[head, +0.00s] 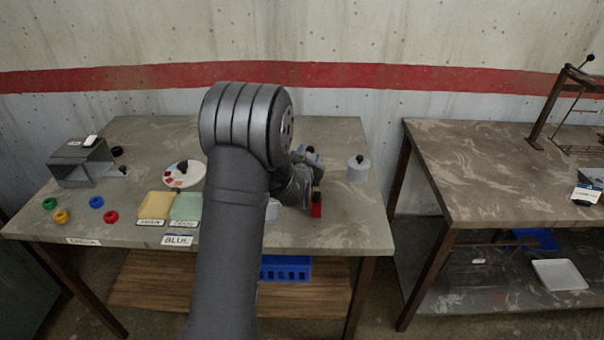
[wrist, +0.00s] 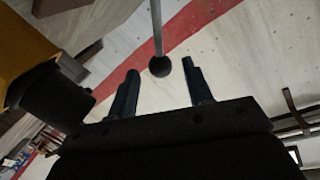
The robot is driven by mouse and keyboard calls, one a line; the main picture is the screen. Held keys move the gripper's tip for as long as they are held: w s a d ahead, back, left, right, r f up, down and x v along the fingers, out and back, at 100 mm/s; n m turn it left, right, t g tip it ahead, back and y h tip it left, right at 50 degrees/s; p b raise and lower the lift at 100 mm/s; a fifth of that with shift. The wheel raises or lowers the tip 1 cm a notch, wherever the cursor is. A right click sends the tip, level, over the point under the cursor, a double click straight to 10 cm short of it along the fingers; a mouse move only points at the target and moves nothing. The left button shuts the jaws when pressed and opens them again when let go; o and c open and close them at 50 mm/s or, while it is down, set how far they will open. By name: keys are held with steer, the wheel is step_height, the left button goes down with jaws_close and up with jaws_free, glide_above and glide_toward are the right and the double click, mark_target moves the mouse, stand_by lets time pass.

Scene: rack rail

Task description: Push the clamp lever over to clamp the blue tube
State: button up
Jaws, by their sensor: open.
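In the wrist view a thin grey rod with a black ball knob (wrist: 160,66) comes in from the top edge; it looks like the clamp lever. My gripper (wrist: 160,76) is open, and the knob appears in the gap between its two fingertips. I cannot tell whether the knob touches either finger or how far beyond them it lies. In the head view my own arm covers the middle of the table, and my gripper is largely hidden behind it. I cannot make out the clamp body or the blue tube in either view.
On the table (head: 345,235) are a grey box (head: 82,165), coloured rings, a white dial (head: 183,174), yellow and green pads, a small red block (head: 316,210) and a grey cylinder (head: 358,171). A second table (head: 480,170) stands right, across a gap.

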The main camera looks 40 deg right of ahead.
steer(key=v, duration=1.4)
steer(key=shift+c, duration=0.5)
steer(key=shift+w, duration=0.15)
steer(key=c, duration=0.3)
steer(key=w+n+y, duration=0.1)
steer(key=w, duration=0.1)
steer(key=w+f+n+y, duration=0.1)
steer(key=w, duration=0.2)
steer(key=w+n+y, duration=0.2)
steer(key=w, duration=0.1)
steer(key=shift+w+a+f, duration=0.2)
jaws_close()
steer(key=w+n+g+y, duration=0.2)
steer(key=w+n, duration=0.1)
steer(key=w, duration=0.2)
step_height(320, 180, up, 12)
steer(key=d+n+g+h, duration=0.3)
steer(key=g, duration=0.5)
steer(key=s+a+f+x, duration=0.1)
steer(key=s+x, duration=0.1)
steer(key=x, duration=1)
steer(key=shift+f, duration=0.3)
